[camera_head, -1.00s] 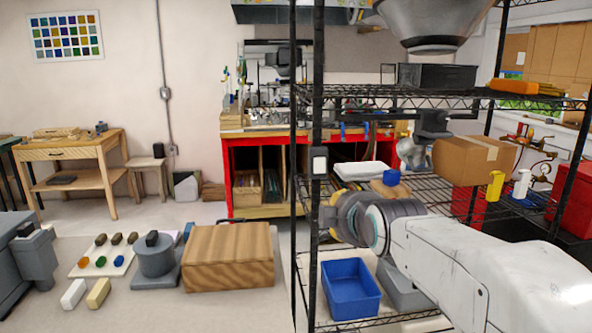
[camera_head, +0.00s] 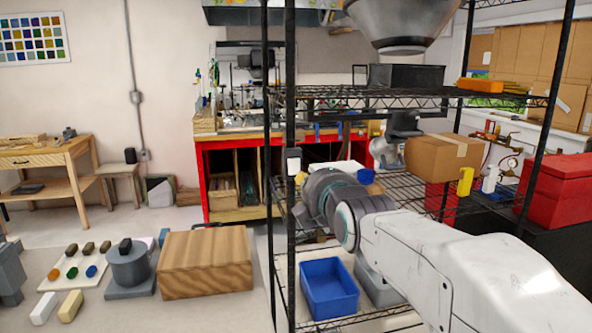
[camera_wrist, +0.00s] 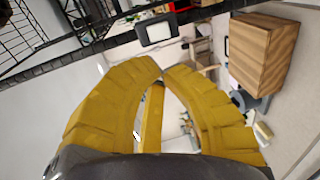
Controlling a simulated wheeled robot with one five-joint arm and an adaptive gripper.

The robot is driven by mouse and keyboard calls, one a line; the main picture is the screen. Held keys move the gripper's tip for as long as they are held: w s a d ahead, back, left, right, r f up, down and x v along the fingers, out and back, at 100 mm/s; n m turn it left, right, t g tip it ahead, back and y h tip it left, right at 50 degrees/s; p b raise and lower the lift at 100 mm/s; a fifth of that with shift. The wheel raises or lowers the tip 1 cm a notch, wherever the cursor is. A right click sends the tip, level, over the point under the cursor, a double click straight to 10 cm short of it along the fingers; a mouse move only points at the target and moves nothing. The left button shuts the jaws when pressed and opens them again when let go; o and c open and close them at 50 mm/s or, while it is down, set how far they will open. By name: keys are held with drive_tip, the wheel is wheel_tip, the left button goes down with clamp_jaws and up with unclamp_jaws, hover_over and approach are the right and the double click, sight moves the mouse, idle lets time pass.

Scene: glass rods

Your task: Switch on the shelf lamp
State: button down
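The shelf lamp, a large grey dome (camera_head: 405,25), hangs at the top of the black wire shelf. A gap is visible between the tips and the switch. In the head view my grey wrist is just right of the post, below the switch, and mostly hides the fingers.
The shelf's black post (camera_head: 291,230) and wire decks stand close to my arm. A blue bin (camera_head: 330,290) is on the lower deck, and a cardboard box (camera_head: 443,157) is on the middle one. A wooden box (camera_head: 206,264) stands left of the shelf.

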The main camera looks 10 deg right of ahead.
sight(294, 168)
drive_tip(key=w+p, duration=0.1)
drive_tip(key=w, duration=0.3)
drive_tip(key=w+f+p, duration=0.1)
drive_tip(key=w+p, duration=0.1)
drive_tip(key=w, duration=0.3)
drive_tip(key=w+f+p, duration=0.1)
drive_tip(key=w+p, duration=0.1)
drive_tip(key=w, duration=0.2)
drive_tip(key=shift+w+f, duration=0.1)
drive_tip(key=shift+w, duration=0.3)
drive_tip(key=shift+f, duration=0.1)
